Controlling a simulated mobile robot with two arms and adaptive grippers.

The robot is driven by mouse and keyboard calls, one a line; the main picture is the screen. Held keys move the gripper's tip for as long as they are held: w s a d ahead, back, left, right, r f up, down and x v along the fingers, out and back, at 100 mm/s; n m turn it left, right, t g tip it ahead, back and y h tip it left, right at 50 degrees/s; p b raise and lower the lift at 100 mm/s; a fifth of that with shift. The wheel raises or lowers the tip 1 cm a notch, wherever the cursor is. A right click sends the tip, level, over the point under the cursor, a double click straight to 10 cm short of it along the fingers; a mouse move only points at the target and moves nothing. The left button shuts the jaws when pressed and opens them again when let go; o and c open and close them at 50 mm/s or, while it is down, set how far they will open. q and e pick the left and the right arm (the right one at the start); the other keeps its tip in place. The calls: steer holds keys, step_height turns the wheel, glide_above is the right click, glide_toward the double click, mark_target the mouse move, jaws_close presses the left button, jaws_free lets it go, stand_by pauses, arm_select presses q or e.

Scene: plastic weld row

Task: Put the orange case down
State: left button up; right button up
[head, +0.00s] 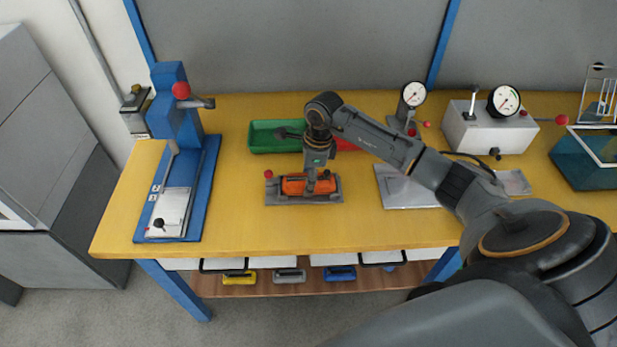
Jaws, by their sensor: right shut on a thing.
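The orange case (293,187) sits at a small grey fixture plate (330,198) on the yellow bench, left of its middle. My right gripper (310,188) points down over the case and is shut on it. The fingers cover part of the case, and I cannot tell whether the case rests on the plate or hangs just above it. My left gripper is not in view.
A green tray (262,138) and a partly hidden red tray (346,145) lie behind. A blue press (175,110) stands at left. Gauge units (487,130) and a teal box (583,165) stand at right. The bench (250,230) is clear in front.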

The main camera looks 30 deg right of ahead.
steer(key=o, duration=1.2)
steer(key=shift+f, duration=0.1)
steer(key=shift+r, duration=0.4)
step_height(320, 180, up, 12)
steer(key=d+b, duration=0.1)
steer(key=b, duration=0.1)
steer(key=shift+s+d+f, duration=0.25)
steer(key=shift+s, duration=0.2)
